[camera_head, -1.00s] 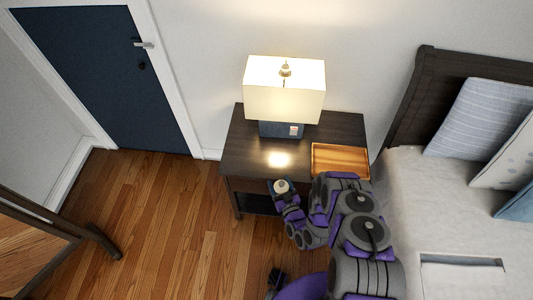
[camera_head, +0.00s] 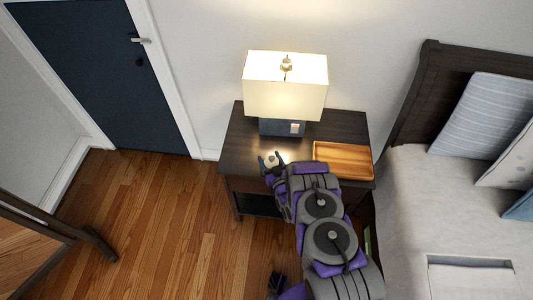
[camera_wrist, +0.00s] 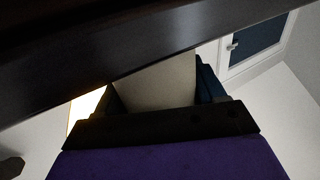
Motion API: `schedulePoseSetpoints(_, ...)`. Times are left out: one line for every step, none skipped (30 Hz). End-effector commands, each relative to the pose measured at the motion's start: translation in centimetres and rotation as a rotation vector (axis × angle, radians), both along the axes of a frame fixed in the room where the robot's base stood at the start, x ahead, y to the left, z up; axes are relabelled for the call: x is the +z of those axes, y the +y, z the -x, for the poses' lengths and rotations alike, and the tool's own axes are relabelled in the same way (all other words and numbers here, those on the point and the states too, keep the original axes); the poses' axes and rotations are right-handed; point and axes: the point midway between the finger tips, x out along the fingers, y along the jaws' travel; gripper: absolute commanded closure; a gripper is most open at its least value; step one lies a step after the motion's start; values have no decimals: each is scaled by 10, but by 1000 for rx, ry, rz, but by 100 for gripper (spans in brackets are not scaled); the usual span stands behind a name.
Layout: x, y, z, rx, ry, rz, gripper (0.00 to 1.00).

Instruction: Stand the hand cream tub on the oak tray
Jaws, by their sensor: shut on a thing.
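The hand cream tub (camera_head: 270,159) is a small pale, cream-coloured tub, held between the fingers of my gripper (camera_head: 272,163). My gripper is shut on it at the front part of the dark nightstand top, left of the tray. The tub's pale side also fills the middle of the wrist view (camera_wrist: 160,82), between the dark fingers. Whether the tub touches the nightstand is hard to tell. The oak tray (camera_head: 343,146) lies on the right side of the nightstand, with nothing on its visible part; my arm passes close to its front left edge.
The dark nightstand (camera_head: 237,140) carries a lamp (camera_head: 285,90) with a blue base at the back middle. The bed (camera_head: 420,215) stands at the right. The nightstand's dark edge (camera_wrist: 100,60) crosses the wrist view. A blue door (camera_head: 95,75) is at the left.

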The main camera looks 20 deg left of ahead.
Motion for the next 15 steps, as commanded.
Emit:
schedulePoseSetpoints(0,1,-2,0,0,0,64)
schedulePoseSetpoints(0,2,-3,0,0,0,64)
schedulePoseSetpoints(0,4,-5,0,0,0,64)
schedulePoseSetpoints(0,6,-7,1,-1,0,64)
schedulePoseSetpoints(0,8,-9,1,-1,1,64)
schedulePoseSetpoints(0,12,-13,1,-2,1,64)
schedulePoseSetpoints(0,14,-16,2,-3,0,64)
schedulePoseSetpoints(-1,17,-19,2,-3,0,64)
schedulePoseSetpoints(0,21,-23,2,-2,-1,64)
schedulePoseSetpoints(0,23,-26,1,-2,-1,64)
schedulePoseSetpoints(1,25,-28,1,-1,0,64)
schedulePoseSetpoints(2,26,-30,0,0,0,64)
schedulePoseSetpoints(2,26,-30,0,1,1,64)
schedulePoseSetpoints(2,26,-30,0,1,1,64)
schedulePoseSetpoints(2,26,-30,-1,2,1,64)
